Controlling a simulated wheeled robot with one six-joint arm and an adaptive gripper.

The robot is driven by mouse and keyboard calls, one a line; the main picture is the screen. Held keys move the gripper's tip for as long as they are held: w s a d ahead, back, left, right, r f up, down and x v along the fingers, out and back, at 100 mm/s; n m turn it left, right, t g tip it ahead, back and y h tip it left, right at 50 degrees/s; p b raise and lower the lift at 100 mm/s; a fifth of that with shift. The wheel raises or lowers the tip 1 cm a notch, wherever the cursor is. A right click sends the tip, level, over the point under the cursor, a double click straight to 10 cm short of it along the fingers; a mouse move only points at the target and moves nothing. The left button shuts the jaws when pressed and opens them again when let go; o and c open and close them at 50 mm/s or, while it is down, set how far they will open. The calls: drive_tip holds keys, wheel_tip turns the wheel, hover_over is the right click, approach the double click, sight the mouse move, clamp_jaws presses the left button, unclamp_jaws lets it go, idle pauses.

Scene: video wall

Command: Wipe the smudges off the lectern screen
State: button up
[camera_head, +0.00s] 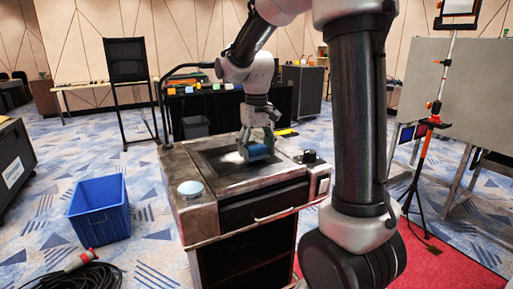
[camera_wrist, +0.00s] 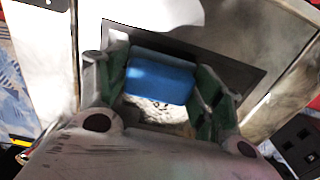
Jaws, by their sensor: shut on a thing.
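The lectern (camera_head: 245,205) stands in the middle of the head view, with a dark screen (camera_head: 215,165) set into its top. My gripper (camera_head: 257,146) is over the screen and shut on a blue block (camera_head: 258,153) that looks like a sponge. In the wrist view my gripper (camera_wrist: 157,92) has a finger on each side of the blue sponge (camera_wrist: 160,77). A pale speckled patch shows below the sponge between the fingers. The screen (camera_wrist: 225,65) shows as a dark panel behind it, with a bright glare at its upper edge. I cannot tell smudges from reflections, nor whether the sponge touches the screen.
A blue crate (camera_head: 99,212) and a coiled black cable (camera_head: 90,277) lie on the floor at left. A tripod stand (camera_head: 425,150) is at right.

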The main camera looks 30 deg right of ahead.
drive_tip(key=shift+f, duration=0.6)
drive_tip(key=shift+w, duration=0.15)
